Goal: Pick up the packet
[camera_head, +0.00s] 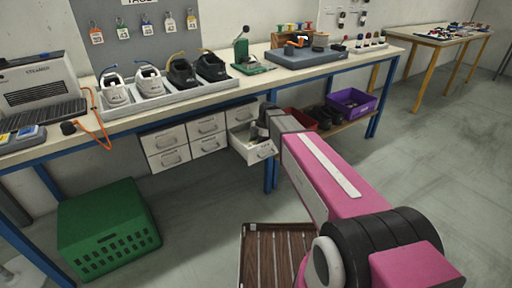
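I cannot make out a packet clearly in this view. A white drawer (262,152) under the workbench is pulled open, and its contents are small and partly hidden. My pink arm reaches from the lower right toward this drawer. My gripper (262,131) is at the drawer, with its dark end over or in the opening. The fingers are too small and hidden to tell whether they are open, or whether they hold anything.
Several shut white drawers (206,125) are left of the open one. Shoes on a light tray (170,96) stand on the workbench above. A green crate (108,228) is on the floor at left. A purple bin (351,103) and red bin (302,119) sit on the lower shelf.

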